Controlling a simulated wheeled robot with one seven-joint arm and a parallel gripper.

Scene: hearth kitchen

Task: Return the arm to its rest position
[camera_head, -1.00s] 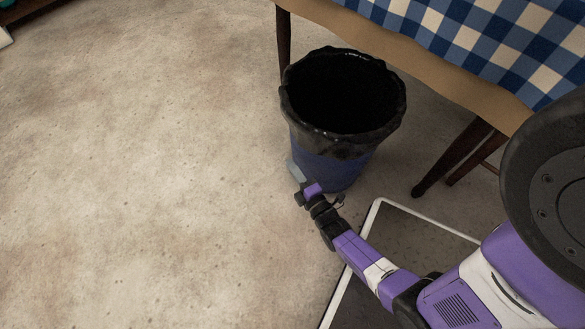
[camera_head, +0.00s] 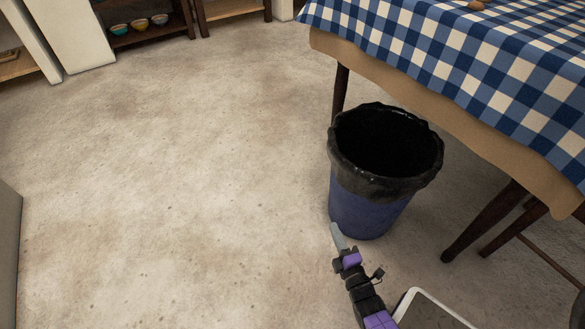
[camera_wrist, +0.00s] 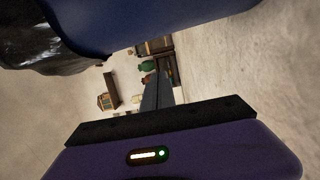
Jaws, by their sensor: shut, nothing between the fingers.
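My gripper (camera_head: 338,236) is at the lower middle of the head view, at the end of my purple and black arm. It is shut and empty. Its grey fingers point up the picture, just in front of and beside the base of a blue bin; I cannot tell whether they touch it. In the wrist view the shut fingers (camera_wrist: 155,92) show as a dark narrow shape in the middle. Most of my arm lies outside the head view.
The blue bin (camera_head: 362,212) with a black liner stands by a table with a blue-and-white checked cloth (camera_head: 450,60). Dark chair legs (camera_head: 485,220) are at the right. Open floor (camera_head: 170,190) lies to the left. Bowls (camera_head: 139,24) sit on a low shelf at the back.

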